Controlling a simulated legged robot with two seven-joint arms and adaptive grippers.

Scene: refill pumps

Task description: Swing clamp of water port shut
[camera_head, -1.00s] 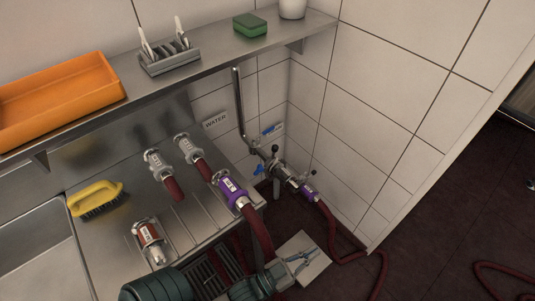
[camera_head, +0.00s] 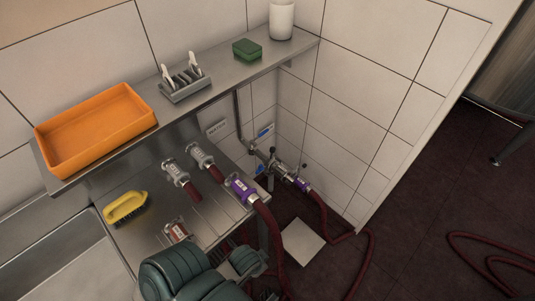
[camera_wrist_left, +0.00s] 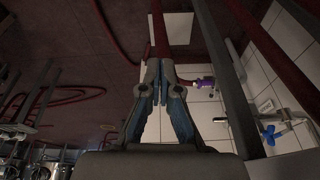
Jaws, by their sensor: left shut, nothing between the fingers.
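The water port (camera_head: 275,165) is a metal pipe fitting with a valve in the wall corner, under the WATER label (camera_head: 217,128). A purple coupling (camera_head: 303,186) with a dark red hose is at its outlet. The clamp is small around their joint; I cannot tell whether it is open or shut. In the left wrist view the purple coupling (camera_wrist_left: 203,83) shows right of the fingers and a blue valve handle (camera_wrist_left: 270,134) lies farther right. My left gripper (camera_wrist_left: 160,85) is shut and empty, apart from the port. In the head view its fingers are hidden. My right gripper is out of view.
A second purple coupling (camera_head: 242,190) with a hose and two grey couplings (camera_head: 201,155) (camera_head: 175,173) sit over the steel counter. A shelf above holds an orange tray (camera_head: 97,130) and a green sponge (camera_head: 247,49). A pale square plate (camera_head: 303,242) lies low beneath the port.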

